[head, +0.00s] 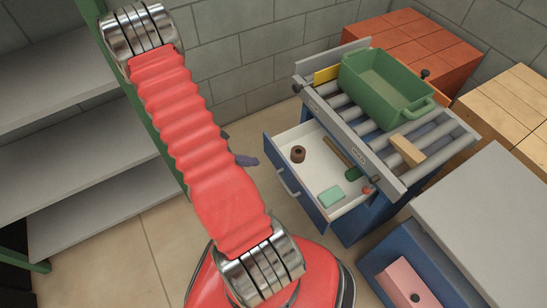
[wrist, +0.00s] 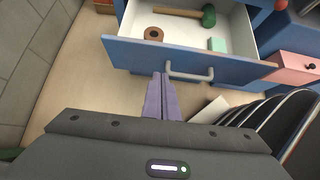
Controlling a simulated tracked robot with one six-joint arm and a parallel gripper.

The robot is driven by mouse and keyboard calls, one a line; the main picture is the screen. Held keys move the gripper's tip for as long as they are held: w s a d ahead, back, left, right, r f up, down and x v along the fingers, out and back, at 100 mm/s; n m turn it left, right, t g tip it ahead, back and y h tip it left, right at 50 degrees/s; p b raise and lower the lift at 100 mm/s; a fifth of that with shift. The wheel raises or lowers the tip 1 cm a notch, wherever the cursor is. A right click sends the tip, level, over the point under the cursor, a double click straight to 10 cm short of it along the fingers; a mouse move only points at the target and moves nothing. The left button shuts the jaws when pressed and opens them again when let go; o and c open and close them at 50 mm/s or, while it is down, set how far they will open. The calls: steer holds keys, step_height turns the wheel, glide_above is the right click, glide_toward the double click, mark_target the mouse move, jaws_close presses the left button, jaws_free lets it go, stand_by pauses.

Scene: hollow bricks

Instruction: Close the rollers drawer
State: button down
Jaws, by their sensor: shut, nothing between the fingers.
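The rollers drawer (head: 314,149) is a blue-fronted, white-lined drawer under the roller conveyor, and it stands pulled well out. Its blue front (wrist: 133,53) and grey bar handle (wrist: 190,76) show in the wrist view. My gripper (wrist: 160,78) has purple fingers shut together and empty, with the tips at the drawer front beside the left end of the handle. I cannot tell whether they touch it.
The drawer holds a brown ring (head: 298,154), a green-headed mallet (head: 352,173) and a teal block (head: 331,197). A green bin (head: 372,85) and a wooden block (head: 407,150) sit on the rollers. A blue cabinet with a pink drawer (head: 408,281) stands at lower right. Grey shelves (head: 80,145) stand left.

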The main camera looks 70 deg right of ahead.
mark_target(280, 158)
steer(key=shift+s+d+f, duration=0.8)
steer(key=shift+s+d, duration=0.2)
steer(key=shift+d, duration=0.15)
steer(key=shift+s+d+f, duration=0.75)
steer(key=shift+s+d, duration=0.25)
steer(key=shift+d, duration=0.1)
steer(key=shift+s+d+f, duration=0.8)
steer(key=shift+s+d, duration=0.2)
steer(key=shift+d, duration=0.15)
steer(key=shift+d, duration=0.15)
